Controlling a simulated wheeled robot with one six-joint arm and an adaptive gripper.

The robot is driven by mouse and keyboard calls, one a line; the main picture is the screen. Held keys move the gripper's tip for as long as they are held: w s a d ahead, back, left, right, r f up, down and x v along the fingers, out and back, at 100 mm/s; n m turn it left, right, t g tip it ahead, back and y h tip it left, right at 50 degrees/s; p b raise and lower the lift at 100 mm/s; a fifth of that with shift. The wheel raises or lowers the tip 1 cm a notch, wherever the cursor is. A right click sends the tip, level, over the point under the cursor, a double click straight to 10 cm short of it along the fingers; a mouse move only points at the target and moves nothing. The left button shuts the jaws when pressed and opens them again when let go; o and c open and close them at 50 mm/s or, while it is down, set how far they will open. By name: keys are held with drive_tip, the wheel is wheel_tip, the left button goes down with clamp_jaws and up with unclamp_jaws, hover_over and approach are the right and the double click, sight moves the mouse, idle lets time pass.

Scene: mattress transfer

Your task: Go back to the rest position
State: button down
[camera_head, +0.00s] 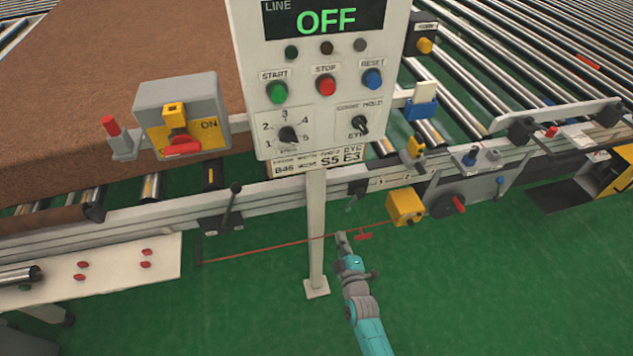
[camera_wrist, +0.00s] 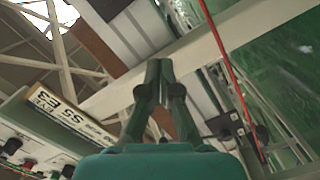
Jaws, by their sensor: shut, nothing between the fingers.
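My gripper (camera_head: 341,238) is at the end of my teal arm, low in front of the conveyor's side rail and just right of the panel's post (camera_head: 316,225). In the wrist view my gripper (camera_wrist: 158,65) has its fingers together and holds nothing. A red pull cord (camera_head: 270,248) runs along the rail behind my gripper, with a red T-shaped handle (camera_head: 363,235) close to the fingertips. I cannot tell whether they touch. The cord also shows in the wrist view (camera_wrist: 232,80), to the right of the fingers.
The control panel (camera_head: 325,55) reads OFF on its display, above my gripper. A yellow box (camera_head: 405,206) sits on the rail to the right. A brown mattress (camera_head: 115,75) lies on the conveyor at left. A white table (camera_head: 120,268) stands front left. Green floor (camera_head: 480,300) is clear front right.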

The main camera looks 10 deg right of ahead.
drive_tip(key=s+a+r+m+g, duration=0.1)
drive_tip(key=s+r+m, duration=0.15)
drive_tip(key=s, duration=1.15)
drive_tip(key=s+r+m, duration=0.1)
drive_tip(key=s+m, duration=0.2)
drive_tip(key=s, duration=1)
drive_tip(key=s+r+m+g+y, duration=0.1)
drive_tip(key=s+r+m, duration=0.4)
drive_tip(key=s+r, duration=1.3)
drive_tip(key=shift+a+r+g, duration=0.25)
drive_tip(key=shift+a+g, duration=0.15)
drive_tip(key=shift+a, duration=0.05)
